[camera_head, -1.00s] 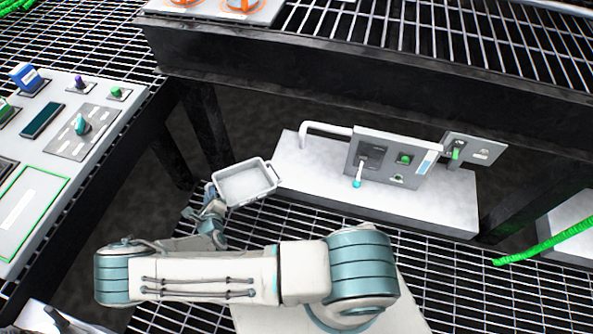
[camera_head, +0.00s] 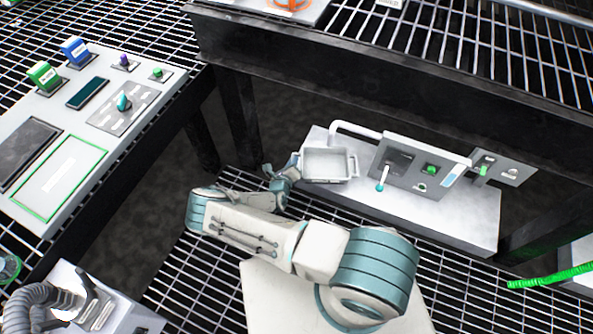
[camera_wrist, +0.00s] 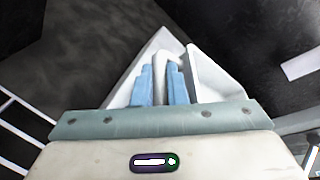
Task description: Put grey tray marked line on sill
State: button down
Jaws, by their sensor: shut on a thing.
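A small grey tray (camera_head: 328,165) with a raised rim is held in my gripper (camera_head: 284,176), by its left side in the head view. In the wrist view the pale tray (camera_wrist: 190,58) lies beyond my two blue fingers (camera_wrist: 163,84), which are close together on its edge. The tray overlaps the left end of the white block (camera_head: 440,222) in the picture; I cannot tell whether they touch. No marking on the tray is readable. A panel at left has a green-outlined area (camera_head: 62,180) with a white label. I cannot tell which surface is the sill.
The white block carries a bent pipe (camera_head: 350,128) and upright plates with a lever (camera_head: 382,178) and green knobs, close right of the tray. A dark-edged grating shelf (camera_head: 400,75) overhangs behind. A grey hose (camera_head: 35,300) is at lower left. A green cable (camera_head: 550,277) lies right.

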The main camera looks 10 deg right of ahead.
notch_tip(320, 180, down, 4)
jog(key=shift+b, duration=1)
jog(key=shift+r, duration=0.1)
jog(key=c, duration=1.5)
grip_release()
jog(key=shift+o, duration=0.2)
